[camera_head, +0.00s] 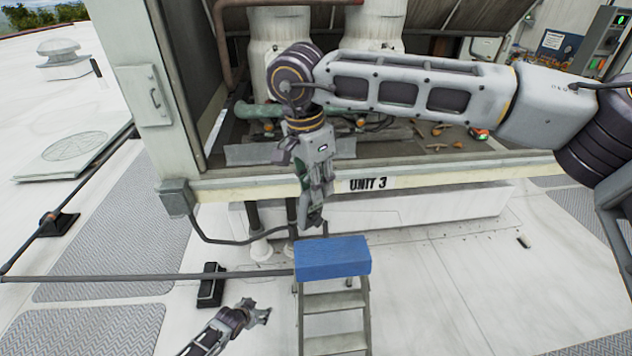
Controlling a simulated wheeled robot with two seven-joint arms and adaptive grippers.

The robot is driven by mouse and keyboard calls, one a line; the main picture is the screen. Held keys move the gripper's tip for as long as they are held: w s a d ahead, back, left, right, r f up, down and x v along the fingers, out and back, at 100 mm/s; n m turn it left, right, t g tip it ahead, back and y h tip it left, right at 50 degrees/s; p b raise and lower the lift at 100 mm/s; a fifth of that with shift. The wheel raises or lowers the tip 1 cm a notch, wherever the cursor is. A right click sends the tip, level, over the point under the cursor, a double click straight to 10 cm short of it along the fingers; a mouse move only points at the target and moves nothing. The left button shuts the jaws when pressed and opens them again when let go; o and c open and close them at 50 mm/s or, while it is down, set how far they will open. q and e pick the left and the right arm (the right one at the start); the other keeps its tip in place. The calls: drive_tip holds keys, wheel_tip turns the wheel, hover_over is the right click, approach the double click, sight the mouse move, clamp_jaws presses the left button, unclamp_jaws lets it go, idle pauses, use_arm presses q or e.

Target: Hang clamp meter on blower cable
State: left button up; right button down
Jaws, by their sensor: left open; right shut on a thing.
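My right gripper (314,205) hangs from the arm that comes in from the right. It points down in front of the unit's front rail, just left of the "UNIT 3" label, above the step ladder. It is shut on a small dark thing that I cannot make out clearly. My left gripper (258,313) is open and empty, low in the view, left of the ladder. A small red and dark thing (480,133) lies on the unit's floor at the right; I cannot tell whether it is the clamp meter. Dark cables (376,125) show inside the unit, partly behind my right arm.
The step ladder (333,258) has a blue top and stands before the unit. A rail pipe (150,277) runs along the left, with a black foot block (210,285). The unit's corner post (152,95) and front rail (430,175) frame its opening.

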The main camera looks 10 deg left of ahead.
use_arm(q)
drive_tip(key=s+a+f+g, duration=0.1)
drive_tip(key=s+f+g, duration=0.2)
drive_tip(key=s+f, duration=1.5)
drive_tip(key=s+d+f+g, duration=0.1)
drive_tip(key=s+f, duration=0.1)
drive_tip(key=s, duration=1)
drive_tip(key=s+d+f+g, duration=0.2)
drive_tip(key=s+f, duration=0.1)
drive_tip(key=s, duration=0.8)
drive_tip(key=shift+s+d+f+n+y, duration=0.15)
drive_tip(key=shift+s+n+y, duration=0.2)
drive_tip(key=shift+n+y, duration=0.05)
